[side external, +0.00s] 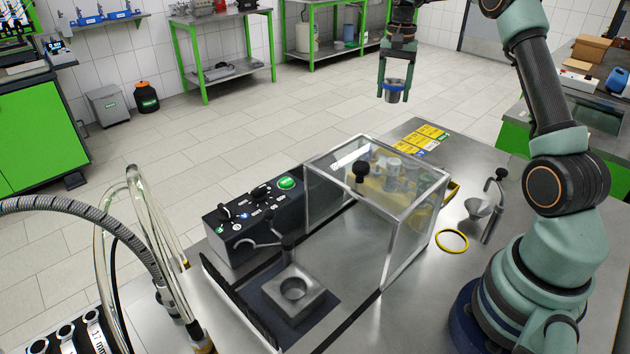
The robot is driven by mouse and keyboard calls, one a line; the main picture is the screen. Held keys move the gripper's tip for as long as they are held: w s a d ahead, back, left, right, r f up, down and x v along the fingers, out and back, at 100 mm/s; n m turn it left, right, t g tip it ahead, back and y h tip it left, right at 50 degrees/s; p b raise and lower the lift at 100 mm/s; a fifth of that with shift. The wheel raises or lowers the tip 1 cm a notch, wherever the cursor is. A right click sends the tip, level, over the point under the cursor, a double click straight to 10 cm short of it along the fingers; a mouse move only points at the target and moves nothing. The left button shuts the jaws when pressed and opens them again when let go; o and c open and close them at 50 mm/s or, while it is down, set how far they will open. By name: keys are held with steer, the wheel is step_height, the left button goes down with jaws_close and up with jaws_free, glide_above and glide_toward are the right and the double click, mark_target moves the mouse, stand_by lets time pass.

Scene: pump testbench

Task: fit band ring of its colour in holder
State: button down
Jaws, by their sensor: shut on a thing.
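My gripper (393,97) is at the top of the side external view, pointing down and raised well above the bench. It is shut on a small metal cup with a blue band (394,85), held between its two fingers. A yellow ring (452,241) lies flat on the bench, to the right of the clear enclosure. A square metal holder (295,291) with a round recess sits on a dark plate at the front, and its recess looks empty. A clamp arm with a dark handle stands behind the holder.
A clear box enclosure (412,199) with a black knob covers yellow and metal parts mid-bench. A black control box (256,219) with a green button stands to its left. A metal funnel on a stand (479,208) is at right. Hoses (75,206) rise at front left.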

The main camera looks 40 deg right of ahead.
step_height(320, 180, up, 6)
steer(key=w+a+r+n, duration=0.2)
steer(key=a+n, duration=0.2)
steer(key=a, duration=1.5)
steer(key=s+a+f+n, duration=0.1)
steer(key=s+a+n, duration=0.2)
steer(key=s+a, duration=0.45)
steer(key=s+a+n, duration=0.2)
steer(key=s+a, duration=0.2)
steer(key=a, duration=0.7)
steer(key=s+a+f+n, duration=0.1)
steer(key=s+a+n, duration=0.3)
steer(key=a, duration=0.5)
steer(key=shift+m, duration=0.4)
steer(key=shift+s+a+f, duration=0.1)
steer(key=shift+s+f, duration=0.15)
steer(key=shift+f, duration=3.05)
steer(key=shift+s+a+f, duration=0.1)
steer(key=shift+s+f, duration=0.2)
steer(key=shift+f, duration=3)
steer(key=shift+s+f, duration=0.25)
steer(key=shift+f, duration=3.05)
steer(key=shift+f, duration=0.9)
